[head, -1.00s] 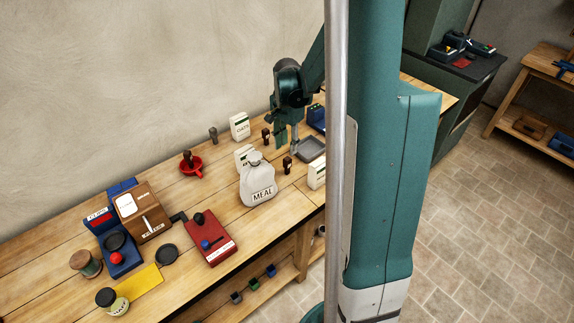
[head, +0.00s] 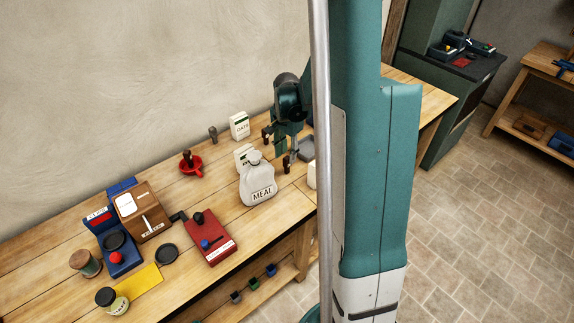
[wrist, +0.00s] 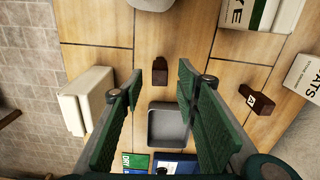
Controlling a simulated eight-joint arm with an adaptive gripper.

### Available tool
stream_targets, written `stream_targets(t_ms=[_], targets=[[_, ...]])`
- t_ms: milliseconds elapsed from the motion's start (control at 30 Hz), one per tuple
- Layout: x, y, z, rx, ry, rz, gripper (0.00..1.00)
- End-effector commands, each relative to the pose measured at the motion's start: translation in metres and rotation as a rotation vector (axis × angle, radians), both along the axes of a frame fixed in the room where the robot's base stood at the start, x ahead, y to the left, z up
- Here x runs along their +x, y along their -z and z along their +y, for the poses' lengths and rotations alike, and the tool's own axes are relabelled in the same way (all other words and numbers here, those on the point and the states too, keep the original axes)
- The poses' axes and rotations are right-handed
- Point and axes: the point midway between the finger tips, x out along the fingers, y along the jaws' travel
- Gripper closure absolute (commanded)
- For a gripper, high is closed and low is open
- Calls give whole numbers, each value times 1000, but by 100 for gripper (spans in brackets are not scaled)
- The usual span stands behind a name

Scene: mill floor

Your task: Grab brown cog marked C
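Two small brown pieces stand on the bench near my gripper. One brown piece (wrist: 160,72) lies between and just beyond my open fingertips in the wrist view, apart from them; no letter is readable on it. The other brown piece (wrist: 258,101) is to the right and bears a white label whose letter I cannot read surely. In the head view brown pieces show at the bench's back (head: 266,133) and behind the meal bag (head: 287,165). My gripper (wrist: 161,88) is open and empty, pointing down above the bench; it also shows in the head view (head: 281,147).
A grey tray (wrist: 152,130) sits below the fingers. The meal bag (head: 258,184) stands close by. A red dish (head: 190,170) is farther left.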

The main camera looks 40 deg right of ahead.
Motion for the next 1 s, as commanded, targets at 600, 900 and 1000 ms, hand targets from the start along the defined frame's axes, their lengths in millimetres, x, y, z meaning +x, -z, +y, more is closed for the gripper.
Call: stream_targets(t_ms=[600, 900, 1000], targets=[[0, 11, 0, 0, 0, 0, 68], [0, 38, -1, 0, 0, 0, 68], [0, 47, -1, 0, 0, 0, 68]])
